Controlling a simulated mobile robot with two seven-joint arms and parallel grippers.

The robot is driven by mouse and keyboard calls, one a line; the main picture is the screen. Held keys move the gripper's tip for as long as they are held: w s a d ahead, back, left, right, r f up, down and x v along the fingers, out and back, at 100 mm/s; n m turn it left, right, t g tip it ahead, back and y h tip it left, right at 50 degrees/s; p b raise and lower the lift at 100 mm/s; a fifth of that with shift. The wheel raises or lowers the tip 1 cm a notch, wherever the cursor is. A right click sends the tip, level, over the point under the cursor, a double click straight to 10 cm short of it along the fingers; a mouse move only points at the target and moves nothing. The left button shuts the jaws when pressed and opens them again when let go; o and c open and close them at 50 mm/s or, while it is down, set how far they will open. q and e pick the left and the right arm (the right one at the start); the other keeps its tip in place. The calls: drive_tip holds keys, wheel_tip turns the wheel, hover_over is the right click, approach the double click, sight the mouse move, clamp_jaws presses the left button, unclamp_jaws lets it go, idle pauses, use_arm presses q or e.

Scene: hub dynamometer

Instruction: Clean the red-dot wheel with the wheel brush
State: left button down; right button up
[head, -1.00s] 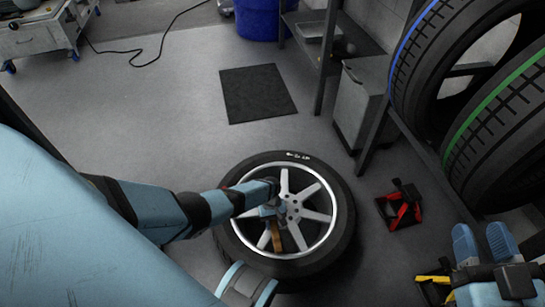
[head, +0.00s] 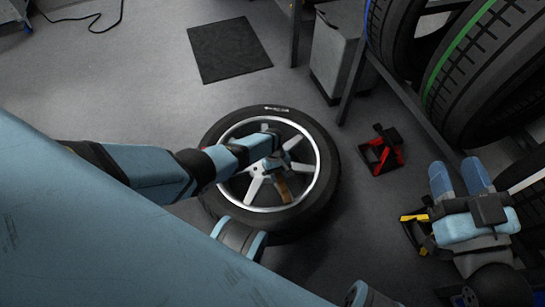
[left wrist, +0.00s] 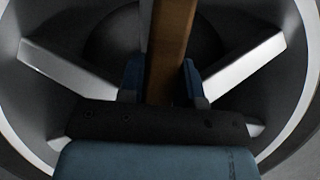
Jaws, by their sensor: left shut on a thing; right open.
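A wheel with a black tyre and silver spokes (head: 328,187) lies flat on the floor in the middle of the head view. I cannot make out a red dot on it. My left gripper (head: 274,164) is over the spokes and shut on the brown handle of the wheel brush (head: 283,189). In the left wrist view the handle (left wrist: 172,45) stands between both blue fingers (left wrist: 160,82), with the spokes (left wrist: 75,65) behind. The bristles are hidden, so contact with the wheel cannot be told. My right gripper (head: 459,180) is open and empty at the right.
Upright tyres stand on a rack at the right, one with a green stripe (head: 455,50). A red stand (head: 382,153) and a yellow-and-black one (head: 415,228) are on the floor. A grey bin (head: 336,55) and a dark mat (head: 228,50) lie beyond the wheel; floor around the mat is clear.

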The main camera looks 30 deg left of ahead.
sight(279, 177)
use_arm(q)
drive_tip(key=shift+d, duration=0.1)
drive_tip(key=shift+a, duration=0.2)
drive_tip(key=shift+r+p, duration=0.35)
drive_tip(key=shift+p, duration=0.05)
use_arm(e)
wheel_tip(279, 177, down, 5)
drive_tip(key=s+a+m+g, duration=0.2)
drive_tip(key=s+m, duration=0.1)
drive_tip(key=m, duration=0.1)
use_arm(q)
wheel_tip(279, 177, up, 3)
drive_tip(key=p, duration=0.2)
drive_tip(key=shift+f+p, duration=0.1)
drive_tip(key=shift+p, duration=0.25)
drive_tip(key=shift+r+p, duration=1.3)
use_arm(e)
wheel_tip(279, 177, up, 7)
drive_tip(key=t, duration=0.3)
drive_tip(key=shift+d+r, duration=0.15)
drive_tip(key=shift+d, duration=0.3)
use_arm(q)
wheel_tip(279, 177, up, 3)
drive_tip(key=p, duration=0.3)
drive_tip(key=shift+r, duration=0.1)
use_arm(e)
wheel_tip(279, 177, up, 3)
